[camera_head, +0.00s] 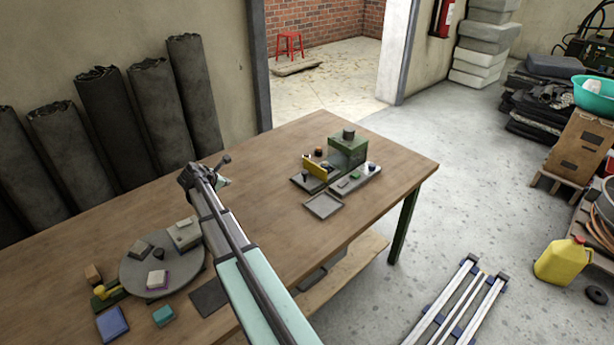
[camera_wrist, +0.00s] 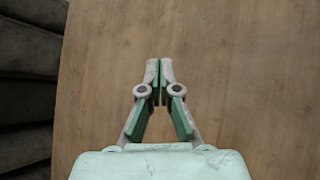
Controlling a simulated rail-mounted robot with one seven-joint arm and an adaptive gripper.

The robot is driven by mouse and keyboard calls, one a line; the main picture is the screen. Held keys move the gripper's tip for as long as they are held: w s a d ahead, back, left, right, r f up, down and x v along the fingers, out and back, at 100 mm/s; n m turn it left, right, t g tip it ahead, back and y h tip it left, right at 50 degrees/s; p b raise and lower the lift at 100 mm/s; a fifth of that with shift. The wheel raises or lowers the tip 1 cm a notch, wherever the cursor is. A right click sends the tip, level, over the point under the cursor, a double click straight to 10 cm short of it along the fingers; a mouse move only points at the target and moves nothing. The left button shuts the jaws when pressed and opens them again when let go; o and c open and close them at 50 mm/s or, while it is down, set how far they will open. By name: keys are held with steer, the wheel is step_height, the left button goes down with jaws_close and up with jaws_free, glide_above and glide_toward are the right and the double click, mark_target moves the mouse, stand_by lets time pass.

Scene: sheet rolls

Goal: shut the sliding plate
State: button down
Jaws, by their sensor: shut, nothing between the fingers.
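A small fixture stands at the far right of the table in the head view. It has a green block (camera_head: 348,153) with a dark knob on top, an upright yellow plate (camera_head: 315,166), and a flat grey plate (camera_head: 309,184) with a dark knob at its left. I cannot tell for certain which part is the sliding plate or how far it stands open. My gripper (camera_head: 224,170) is above the table, left of the fixture and apart from it. In the wrist view, my gripper (camera_wrist: 160,66) is shut and empty over bare wood.
A shallow grey tray (camera_head: 323,206) lies in front of the fixture. A round grey disc (camera_head: 133,276) with small blocks on it sits at the near left, with loose blocks around it. Dark rolls (camera_head: 110,115) stand along the wall. The table's middle (camera_head: 268,190) is clear.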

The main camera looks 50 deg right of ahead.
steer(key=s+d+r+g, duration=0.1)
steer(key=s+d+g, duration=0.4)
steer(key=s+d, duration=1.35)
steer(key=p, duration=0.4)
glide_toward(321, 179)
steer(key=f, duration=0.3)
steer(key=shift+s+d+f+m, duration=0.1)
steer(key=shift+d+f+m, duration=0.2)
steer(key=shift+f, duration=0.1)
steer(key=shift+s+d+p, duration=0.2)
steer(key=shift+d+p, duration=0.15)
steer(key=shift+d, duration=0.8)
steer(key=shift+s+d+f, duration=0.1)
steer(key=shift+s+d, duration=0.1)
steer(key=shift+d, duration=0.5)
